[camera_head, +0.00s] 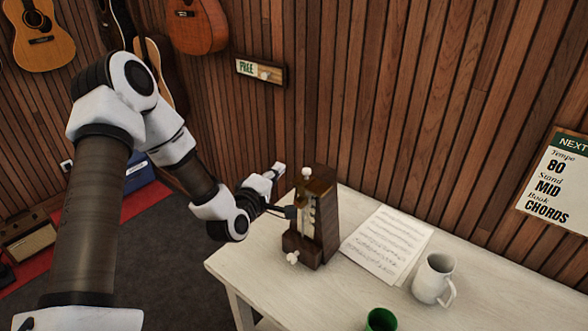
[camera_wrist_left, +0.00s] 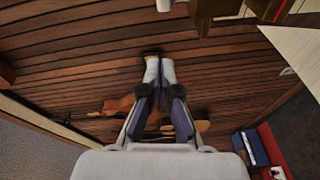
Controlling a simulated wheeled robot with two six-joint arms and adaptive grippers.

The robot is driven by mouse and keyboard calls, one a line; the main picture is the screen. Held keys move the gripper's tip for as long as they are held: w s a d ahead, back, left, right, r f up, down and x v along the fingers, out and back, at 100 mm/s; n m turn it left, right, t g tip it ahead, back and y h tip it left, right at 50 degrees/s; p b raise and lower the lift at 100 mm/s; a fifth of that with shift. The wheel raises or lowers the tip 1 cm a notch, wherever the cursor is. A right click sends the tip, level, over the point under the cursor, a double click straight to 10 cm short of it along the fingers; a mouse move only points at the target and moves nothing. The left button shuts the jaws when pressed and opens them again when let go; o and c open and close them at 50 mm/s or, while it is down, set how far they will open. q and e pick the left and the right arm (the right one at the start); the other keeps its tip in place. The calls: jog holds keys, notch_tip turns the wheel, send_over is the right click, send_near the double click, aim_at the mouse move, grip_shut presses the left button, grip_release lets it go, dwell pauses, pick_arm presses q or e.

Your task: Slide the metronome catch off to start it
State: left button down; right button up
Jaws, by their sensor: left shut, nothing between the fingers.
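The dark wooden metronome (camera_head: 325,205) stands upright on the table, with a pale scale on its front. It has a white knob (camera_head: 307,173) at the top and another (camera_head: 293,257) low at the front. A small dark piece (camera_head: 290,212) shows at its left side; I cannot tell whether this is the catch or part of my gripper. My left gripper (camera_head: 279,169) is just left of the metronome, pointing towards the wall. In the left wrist view its white fingertips (camera_wrist_left: 160,71) are shut together and empty; part of the metronome (camera_wrist_left: 205,14) shows at the top. My right gripper is out of view.
On the white table (camera_head: 250,275), sheet music (camera_head: 388,243) lies right of the metronome, with a white mug (camera_head: 431,278) and a green cup (camera_head: 381,320) nearer the front. The wood-panelled wall (camera_head: 400,110) rises close behind. A notice (camera_head: 556,180) hangs at the right.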

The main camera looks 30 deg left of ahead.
aim_at(306, 175)
pick_arm(q)
jog(key=w+d, duration=0.1)
jog(key=w+d+p, duration=0.1)
jog(key=d, duration=0.1)
jog(key=shift+w+d+f, duration=0.2)
jog(key=shift+w+f, duration=0.05)
jog(key=shift+f, duration=0.1)
